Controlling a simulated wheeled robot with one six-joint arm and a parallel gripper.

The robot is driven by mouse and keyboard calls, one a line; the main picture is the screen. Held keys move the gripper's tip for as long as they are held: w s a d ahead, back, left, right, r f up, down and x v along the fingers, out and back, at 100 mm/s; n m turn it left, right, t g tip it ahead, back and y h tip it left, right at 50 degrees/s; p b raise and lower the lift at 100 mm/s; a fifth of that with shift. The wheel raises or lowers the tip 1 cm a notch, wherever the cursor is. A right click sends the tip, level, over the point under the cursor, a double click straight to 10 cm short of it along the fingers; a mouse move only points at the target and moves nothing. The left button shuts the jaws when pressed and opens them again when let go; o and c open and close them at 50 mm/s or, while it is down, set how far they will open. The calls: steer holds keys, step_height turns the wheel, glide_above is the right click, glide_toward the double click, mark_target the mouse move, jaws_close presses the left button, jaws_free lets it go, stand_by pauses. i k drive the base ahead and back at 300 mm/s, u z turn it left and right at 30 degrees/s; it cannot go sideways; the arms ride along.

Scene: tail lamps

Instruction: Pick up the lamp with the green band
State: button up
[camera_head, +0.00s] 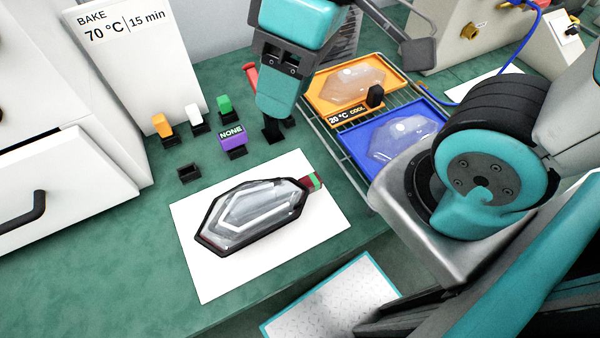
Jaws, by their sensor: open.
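The lamp (250,215) lies flat on a white sheet (205,280) on the green bench. It has a dark elongated housing and a clear lens with a pale outline inside. A small red and green piece (314,182) sits at its right end; the green there is the only green I see on it. My gripper (281,128) is teal with dark fingers and points down. It is open, behind the lamp's right end in the picture and apart from it. Whether anything is between the fingers is hard to see.
Behind are orange (161,125), white (195,115) and green (225,106) tabs, and a purple tab (233,142) marked NONE. A wire rack holds an orange tray (322,104) and a blue tray (362,132) with clear lenses. A white cabinet (60,150) bounds the left.

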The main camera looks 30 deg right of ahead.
mark_target(249, 212)
steer(key=z, duration=0.65)
steer(key=k, duration=0.95)
steer(key=u, duration=1.6)
steer(key=i, duration=0.5)
steer(key=z, duration=0.1)
